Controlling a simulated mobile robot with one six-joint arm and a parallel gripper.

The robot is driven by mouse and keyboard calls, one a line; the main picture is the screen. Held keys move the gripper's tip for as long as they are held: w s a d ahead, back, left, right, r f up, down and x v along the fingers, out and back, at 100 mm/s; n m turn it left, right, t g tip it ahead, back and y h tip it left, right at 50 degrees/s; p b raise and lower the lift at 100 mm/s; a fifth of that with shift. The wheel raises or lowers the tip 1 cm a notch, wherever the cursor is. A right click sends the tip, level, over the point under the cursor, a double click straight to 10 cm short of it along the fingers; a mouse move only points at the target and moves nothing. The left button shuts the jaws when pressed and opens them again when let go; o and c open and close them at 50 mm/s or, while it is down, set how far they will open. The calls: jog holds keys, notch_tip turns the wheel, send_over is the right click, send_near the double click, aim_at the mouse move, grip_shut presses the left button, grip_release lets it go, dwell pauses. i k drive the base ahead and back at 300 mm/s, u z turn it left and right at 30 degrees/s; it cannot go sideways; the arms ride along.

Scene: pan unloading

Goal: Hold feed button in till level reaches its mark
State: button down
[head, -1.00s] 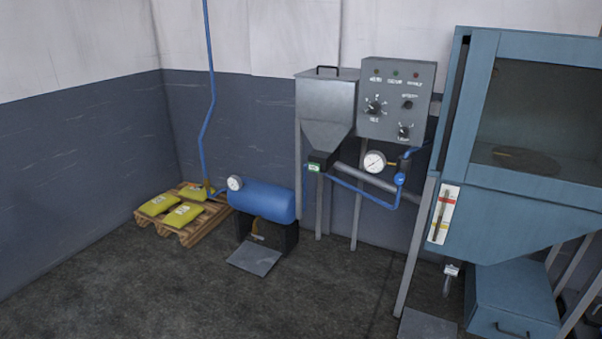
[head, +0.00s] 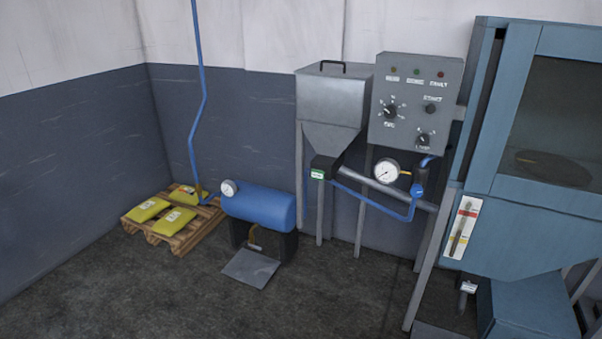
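A green-and-white labelled button (head: 317,174), which may be the feed button, sits on the black outlet at the bottom of the grey hopper (head: 330,100). A white level strip (head: 463,228) with red and yellow bands is on the front left of the blue cabinet (head: 500,150). The level in it is too small to read. The grey control panel (head: 416,100) beside the hopper carries three small lamps and several knobs. My gripper is not in view.
A blue tank (head: 259,208) with a gauge and a floor plate (head: 250,267) stands left of the hopper. A pallet (head: 172,230) holds yellow bags by the wall. A round gauge (head: 387,172) is under the panel. Open floor (head: 150,300) lies in front.

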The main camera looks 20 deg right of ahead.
aim_at(319, 175)
jog(key=u, duration=0.45)
jog(key=i, duration=0.55)
jog(key=u, duration=0.7)
jog(key=i, duration=0.45)
jog(key=u, duration=0.25)
